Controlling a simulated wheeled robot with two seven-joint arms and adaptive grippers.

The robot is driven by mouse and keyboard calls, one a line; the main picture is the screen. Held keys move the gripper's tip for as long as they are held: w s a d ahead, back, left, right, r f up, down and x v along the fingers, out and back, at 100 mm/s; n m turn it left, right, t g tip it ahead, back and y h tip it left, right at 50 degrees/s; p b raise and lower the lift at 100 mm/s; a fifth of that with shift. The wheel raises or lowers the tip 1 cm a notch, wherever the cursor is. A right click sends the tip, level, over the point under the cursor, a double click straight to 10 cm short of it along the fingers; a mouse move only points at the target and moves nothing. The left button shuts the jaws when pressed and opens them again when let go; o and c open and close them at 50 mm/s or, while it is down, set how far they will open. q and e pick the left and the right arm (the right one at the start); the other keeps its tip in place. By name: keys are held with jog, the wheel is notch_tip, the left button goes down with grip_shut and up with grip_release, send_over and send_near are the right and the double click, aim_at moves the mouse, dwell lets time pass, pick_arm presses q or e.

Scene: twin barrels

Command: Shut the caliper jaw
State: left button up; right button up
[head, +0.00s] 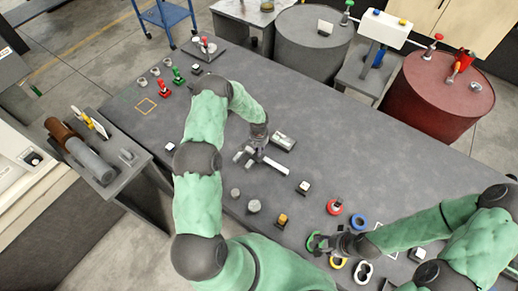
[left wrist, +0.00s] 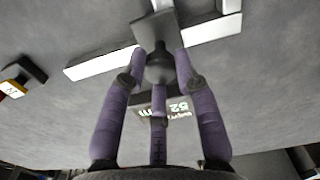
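The caliper is a pale bar (head: 273,166) with grey jaws, lying on the dark grey table. The bar shows in the left wrist view (left wrist: 92,66), with a grey jaw block (left wrist: 153,25) across it and a dark round knob (left wrist: 160,70) in front. My left gripper (head: 256,143) is over the jaw end. Its purple fingers (left wrist: 161,58) stand around the knob; I cannot tell whether they press on it. A readout (left wrist: 176,107) showing "52" is partly hidden behind a finger. My right gripper (head: 322,243) is low beside a green ring (head: 313,242); its fingers are unclear.
Grey cylinders (head: 253,206), small button blocks (head: 303,187), a red ring (head: 335,207) and a blue ring (head: 358,223) stand nearer me. Grey (head: 310,45) and red (head: 436,95) barrels stand behind. The table's right middle is clear.

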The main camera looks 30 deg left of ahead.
pick_arm(q)
jog(key=a+b, duration=0.3)
jog(key=a, duration=0.2)
jog(key=shift+w+f, duration=0.1)
jog(key=shift+w, duration=0.05)
pick_arm(e)
notch_tip(320, 180, down, 3)
jog(key=shift+f, duration=0.1)
pick_arm(q)
jog(key=shift+a, duration=0.1)
pick_arm(e)
jog(key=shift+d, duration=0.15)
pick_arm(q)
jog(key=o, duration=0.7)
jog(key=shift+a, duration=0.1)
jog(key=o, duration=0.3)
pick_arm(e)
jog(key=shift+a, duration=0.2)
pick_arm(q)
jog(key=shift+r, duration=0.2)
notch_tip(320, 180, up, 12)
jog(key=shift+f, duration=0.1)
pick_arm(e)
jog(key=shift+d, duration=0.1)
